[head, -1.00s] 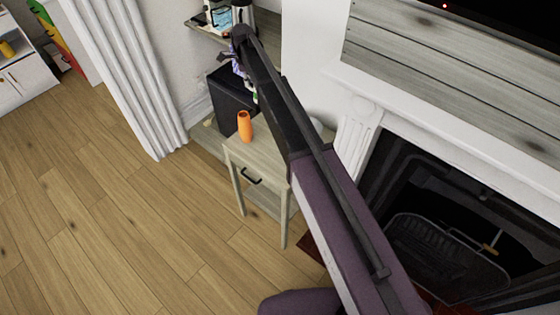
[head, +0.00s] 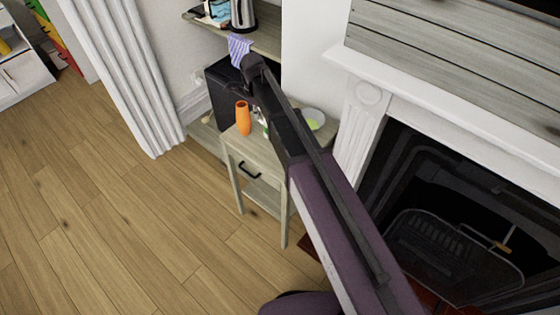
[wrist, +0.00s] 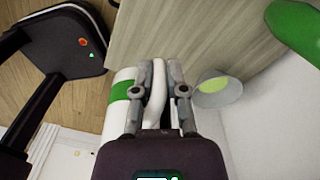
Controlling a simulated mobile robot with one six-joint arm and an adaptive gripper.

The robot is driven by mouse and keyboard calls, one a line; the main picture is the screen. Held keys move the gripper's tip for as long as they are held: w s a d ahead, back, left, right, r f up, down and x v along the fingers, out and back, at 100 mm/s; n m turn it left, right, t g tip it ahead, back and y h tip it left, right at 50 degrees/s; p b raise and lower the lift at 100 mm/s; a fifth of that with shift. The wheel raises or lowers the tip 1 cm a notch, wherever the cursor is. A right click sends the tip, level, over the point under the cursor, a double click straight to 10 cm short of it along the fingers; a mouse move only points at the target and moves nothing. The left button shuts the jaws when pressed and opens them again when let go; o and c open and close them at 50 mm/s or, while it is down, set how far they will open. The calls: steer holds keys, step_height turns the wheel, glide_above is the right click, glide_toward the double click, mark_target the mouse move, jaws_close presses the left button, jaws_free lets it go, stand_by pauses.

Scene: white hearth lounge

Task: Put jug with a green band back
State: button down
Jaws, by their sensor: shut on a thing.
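In the wrist view my gripper (wrist: 160,98) is shut on the white handle of the jug with a green band (wrist: 120,108). The jug's white body with its green stripe shows left of the fingers, partly hidden by them. A light wooden surface (wrist: 190,40) lies beyond the jug; I cannot tell whether the jug touches it. In the head view my arm covers most of the gripper and jug; only small white and green bits show beside it, above the small side table (head: 246,150).
An orange vase (head: 243,118) stands on the side table, close left of my arm. A pale bowl (head: 314,118) with yellow-green inside is right of it. A shelf above holds a metal kettle (head: 242,14); a striped cloth (head: 238,48) hangs there. The fireplace (head: 440,220) is right.

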steer(key=s+d+f+b, duration=0.2)
steer(key=s+f+b, duration=0.1)
steer(key=s, duration=0.4)
steer(key=s+d+f+b, duration=0.3)
steer(key=s+f, duration=0.1)
steer(key=s, duration=0.4)
steer(key=shift+s+d+f, duration=0.2)
steer(key=shift+d+f, duration=0.05)
steer(key=shift+d, duration=0.05)
steer(key=shift+w, duration=0.1)
steer(key=w+a, duration=0.1)
steer(key=w, duration=0.3)
steer(key=w+a+f+b, duration=0.1)
steer(key=w, duration=0.9)
steer(key=shift+w+a+f+b, duration=0.1)
steer(key=shift+a+f+b, duration=0.1)
steer(key=shift+a+b, duration=0.2)
steer(key=shift+w, duration=0.3)
steer(key=shift+w+a+f+b, duration=0.1)
steer(key=shift+w+f+b, duration=0.3)
steer(key=shift+f+b, duration=1.45)
